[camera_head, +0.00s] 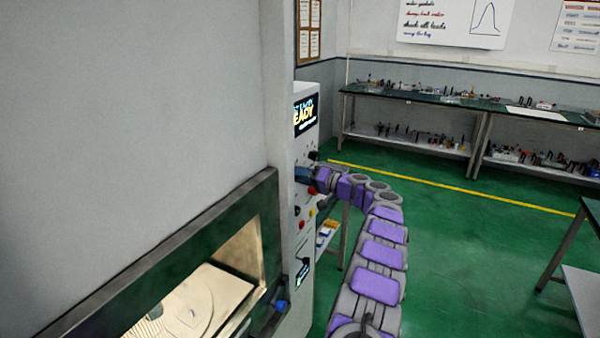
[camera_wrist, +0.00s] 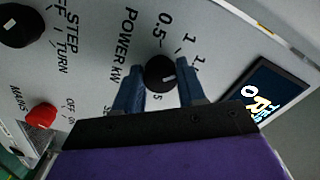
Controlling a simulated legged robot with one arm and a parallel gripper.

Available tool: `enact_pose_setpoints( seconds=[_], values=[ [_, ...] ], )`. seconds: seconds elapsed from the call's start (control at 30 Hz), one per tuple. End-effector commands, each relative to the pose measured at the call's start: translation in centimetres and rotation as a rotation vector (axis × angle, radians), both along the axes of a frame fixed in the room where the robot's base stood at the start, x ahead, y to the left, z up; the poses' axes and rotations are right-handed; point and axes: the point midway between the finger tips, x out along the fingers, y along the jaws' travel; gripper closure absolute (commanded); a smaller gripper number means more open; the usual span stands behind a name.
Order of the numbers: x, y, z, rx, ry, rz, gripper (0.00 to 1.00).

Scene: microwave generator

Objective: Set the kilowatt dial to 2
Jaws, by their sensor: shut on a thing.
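In the wrist view the scale shows 0.5 and figures starting with 1; the rest is partly hidden by my gripper. In the head view my gripper (camera_head: 306,175) is at the panel, and the dial is hidden.
A black STEP/TURN knob (camera_wrist: 22,25) and a red MAINS knob (camera_wrist: 41,115) are on the same panel. A lit screen (camera_wrist: 264,94) is to the right. An open chamber (camera_head: 200,290) is at lower left. Green floor (camera_head: 480,250) is clear to the right.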

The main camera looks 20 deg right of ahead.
Motion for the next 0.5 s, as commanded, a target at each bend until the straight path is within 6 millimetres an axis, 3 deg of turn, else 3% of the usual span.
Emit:
enact_pose_setpoints(
  seconds=[0.5],
  values=[
    [0.04, -0.04, 0.43, 0.389, 0.302, -0.003, 0.91]
  ],
)
